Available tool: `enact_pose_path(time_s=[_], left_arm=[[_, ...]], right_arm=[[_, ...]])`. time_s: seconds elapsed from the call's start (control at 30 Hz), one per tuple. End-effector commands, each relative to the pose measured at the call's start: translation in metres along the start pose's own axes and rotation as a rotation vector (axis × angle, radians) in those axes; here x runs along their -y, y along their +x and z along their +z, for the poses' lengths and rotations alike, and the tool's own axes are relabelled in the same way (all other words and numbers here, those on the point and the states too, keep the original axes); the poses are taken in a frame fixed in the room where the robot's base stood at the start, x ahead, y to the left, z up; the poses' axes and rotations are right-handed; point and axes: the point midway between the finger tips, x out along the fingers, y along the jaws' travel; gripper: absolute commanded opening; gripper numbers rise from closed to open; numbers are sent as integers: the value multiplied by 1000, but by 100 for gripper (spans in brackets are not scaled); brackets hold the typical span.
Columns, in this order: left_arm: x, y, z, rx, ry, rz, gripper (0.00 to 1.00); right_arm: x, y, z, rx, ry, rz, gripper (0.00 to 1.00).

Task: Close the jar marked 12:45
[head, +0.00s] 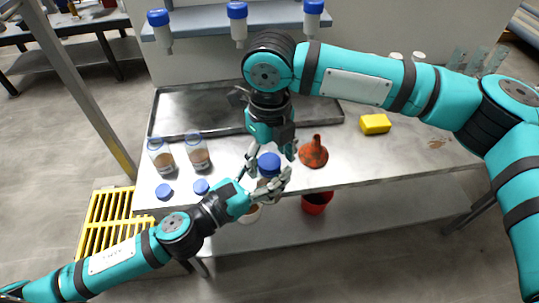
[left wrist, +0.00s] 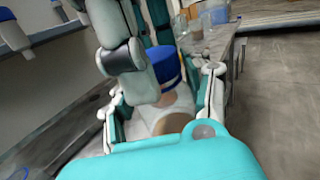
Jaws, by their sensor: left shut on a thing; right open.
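A jar (left wrist: 172,105) with a blue lid (head: 269,162) is in the grasp of my left gripper (head: 267,186), near the table's front edge. In the left wrist view the blue lid (left wrist: 166,68) sits at the jar's top; I cannot tell whether it is tightened. My right gripper (head: 271,154) points down over the lid with its fingers apart around it. Two lidless jars with brown contents, a left one (head: 161,157) and a right one (head: 197,154), stand on the table. Two loose blue lids, (head: 164,191) and (head: 201,187), lie in front of them. No 12:45 marking is readable.
A metal tray (head: 205,108) lies at the table's back. An orange-red funnel (head: 313,153) stands right of the held jar, and a yellow sponge (head: 375,124) lies farther right. A red bucket (head: 316,202) is below. Blue-capped bottles (head: 237,22) hang above.

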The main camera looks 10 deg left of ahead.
Motion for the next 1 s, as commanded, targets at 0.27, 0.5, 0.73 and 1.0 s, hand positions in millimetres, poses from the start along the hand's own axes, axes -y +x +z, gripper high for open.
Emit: enact_pose_path(time_s=[0.27, 0.5, 0.73, 1.0], left_arm=[[0, 0, 1, 2, 0, 0, 0], [0, 0, 1, 2, 0, 0, 0], [0, 0, 1, 2, 0, 0, 0], [0, 0, 1, 2, 0, 0, 0]], right_arm=[[0, -25, 0, 3, -1, 0, 66], [-1, -46, 0, 0, -2, 0, 66], [0, -46, 0, 0, -6, 0, 64], [0, -75, 0, 2, -233, -2, 64]])
